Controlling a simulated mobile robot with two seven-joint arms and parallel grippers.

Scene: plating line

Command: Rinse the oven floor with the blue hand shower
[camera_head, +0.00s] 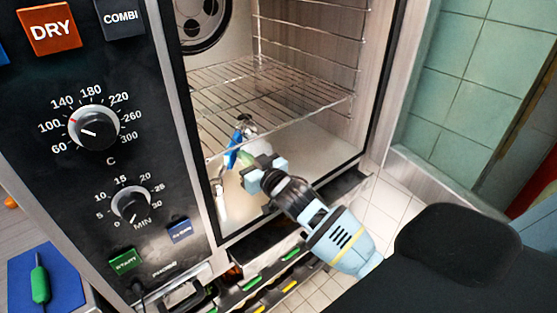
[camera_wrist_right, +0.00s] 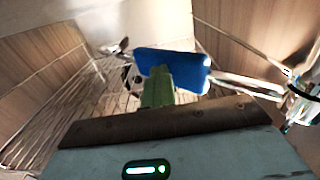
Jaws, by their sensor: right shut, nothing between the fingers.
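The blue hand shower (camera_head: 233,150) is at the left side of the open oven cavity, below the wire rack. In the right wrist view the blue hand shower (camera_wrist_right: 188,70) lies across the picture, just beyond my fingers, with metal parts at its ends. My right gripper (camera_head: 252,161) reaches into the oven mouth close beside the shower. Its green fingers (camera_wrist_right: 158,86) are shut with nothing between them; whether they touch the shower I cannot tell. The pale oven floor (camera_head: 318,148) shows below the rack, partly hidden by my arm. My left gripper is not in view.
A wire rack (camera_head: 285,92) spans the cavity above my gripper. The control panel (camera_head: 165,130) with dials stands left of the opening. A blue board (camera_head: 65,268) with a green-handled tool is at the lower left. White floor tiles (camera_head: 385,215) show at right.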

